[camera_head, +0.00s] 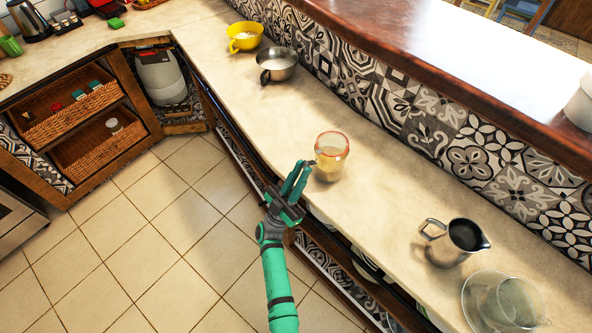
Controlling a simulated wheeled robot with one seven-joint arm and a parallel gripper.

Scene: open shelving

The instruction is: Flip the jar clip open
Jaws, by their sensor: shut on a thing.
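A glass jar (331,157) with a reddish-orange rim and pale contents stands upright on the beige counter. My gripper (304,168) is at the jar's left side, near its upper part, with its green fingers pointing up toward the rim. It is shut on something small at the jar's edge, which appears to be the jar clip. The clip itself is too small and partly hidden by the fingers, so its exact position cannot be told.
A metal pitcher (453,243) and a glass cup on a saucer (472,300) stand to the lower right. A metal cup (277,66) and a yellow cup (245,37) stand farther back. A tiled wall (420,115) runs behind the jar. The counter beside the jar is clear.

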